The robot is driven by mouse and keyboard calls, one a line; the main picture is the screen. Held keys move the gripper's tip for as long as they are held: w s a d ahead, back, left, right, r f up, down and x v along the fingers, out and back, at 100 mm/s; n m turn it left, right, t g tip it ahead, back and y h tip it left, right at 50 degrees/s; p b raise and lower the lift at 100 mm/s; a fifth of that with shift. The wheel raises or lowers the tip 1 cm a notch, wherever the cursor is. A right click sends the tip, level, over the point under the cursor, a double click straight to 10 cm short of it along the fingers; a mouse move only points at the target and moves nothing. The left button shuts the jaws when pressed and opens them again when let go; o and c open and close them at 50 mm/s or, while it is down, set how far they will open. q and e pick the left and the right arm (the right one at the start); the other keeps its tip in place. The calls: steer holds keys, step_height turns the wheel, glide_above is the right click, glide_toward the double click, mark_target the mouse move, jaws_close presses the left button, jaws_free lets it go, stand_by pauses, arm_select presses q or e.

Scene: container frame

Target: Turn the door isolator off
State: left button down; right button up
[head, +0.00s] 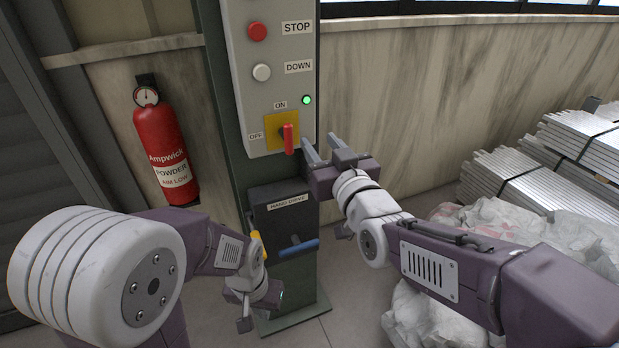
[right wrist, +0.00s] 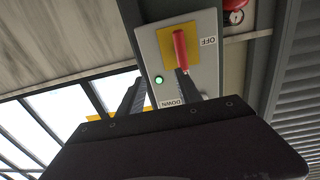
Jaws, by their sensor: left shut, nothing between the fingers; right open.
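The door isolator is a red handle (head: 289,139) on a yellow plate (head: 274,130), low on a grey control box (head: 240,60). Its handle points up and down, in line with the ON label above; OFF is at the left. A green lamp (head: 306,99) is lit beside it. My right gripper (head: 322,146) is open, just right of and slightly below the handle, apart from it. In the right wrist view the handle (right wrist: 180,48) shows upside down beyond the fingers (right wrist: 158,95). My left gripper (head: 245,318) is shut and empty, low near the post's foot.
A hand drive box (head: 285,217) with a blue lever (head: 299,247) sits below the control box. A red fire extinguisher (head: 162,150) hangs on the wall at left. Wrapped bags (head: 500,225) and stacked metal bars (head: 540,170) lie at right.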

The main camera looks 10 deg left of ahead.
mark_target(290, 142)
steer(key=s+a+f, duration=0.2)
steer(key=a, duration=0.2)
steer(key=shift+n+y, duration=0.4)
steer(key=x, duration=0.8)
steer(key=shift+w+f, duration=0.25)
steer(key=shift+w, duration=0.1)
jaws_close()
